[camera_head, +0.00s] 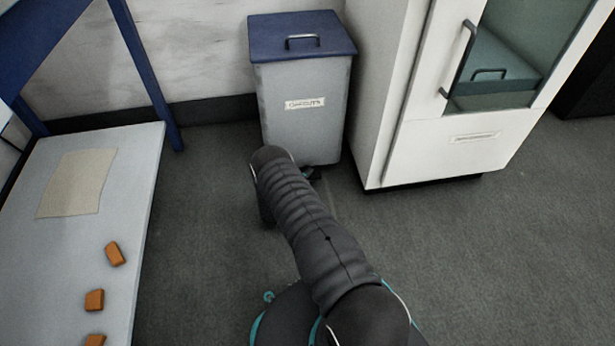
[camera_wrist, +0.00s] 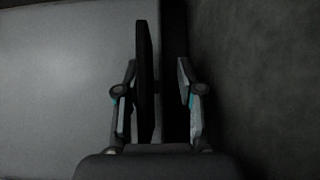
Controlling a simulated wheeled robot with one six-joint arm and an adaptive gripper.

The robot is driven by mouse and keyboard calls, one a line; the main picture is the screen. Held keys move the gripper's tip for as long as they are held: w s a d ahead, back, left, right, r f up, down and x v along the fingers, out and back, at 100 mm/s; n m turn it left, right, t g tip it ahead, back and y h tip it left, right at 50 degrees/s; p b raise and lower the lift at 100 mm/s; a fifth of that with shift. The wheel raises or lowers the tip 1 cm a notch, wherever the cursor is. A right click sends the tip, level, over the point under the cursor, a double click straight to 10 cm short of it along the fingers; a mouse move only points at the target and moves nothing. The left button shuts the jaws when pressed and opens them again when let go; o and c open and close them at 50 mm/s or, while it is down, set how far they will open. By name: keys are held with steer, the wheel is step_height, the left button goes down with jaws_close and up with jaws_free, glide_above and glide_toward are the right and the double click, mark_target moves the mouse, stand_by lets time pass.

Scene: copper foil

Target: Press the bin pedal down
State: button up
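The bin (camera_head: 305,110) is a pale grey box with a blue lid and a front label. It stands on the floor against the wall, lid shut. A small dark part at its foot (camera_head: 312,173), probably the pedal, shows beside my arm; the rest is hidden. My gripper is hidden by my arm in the head view. In the wrist view my gripper (camera_wrist: 158,80) has its two fingers apart. A dark narrow plate (camera_wrist: 146,70), probably the pedal, shows between them, nearer the left finger. I cannot tell whether they touch or whether the pedal is down.
A white cabinet (camera_head: 455,150) with a glass door stands just right of the bin. A pale table (camera_head: 125,195) with a beige sheet (camera_head: 78,183) and several orange-brown blocks (camera_head: 94,300) is at left. The grey floor (camera_head: 480,260) at right is clear.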

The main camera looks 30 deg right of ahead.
steer(key=shift+a, duration=0.25)
steer(key=v, duration=1.1)
steer(key=shift+s+a+r, duration=0.1)
steer(key=shift+s+a, duration=0.1)
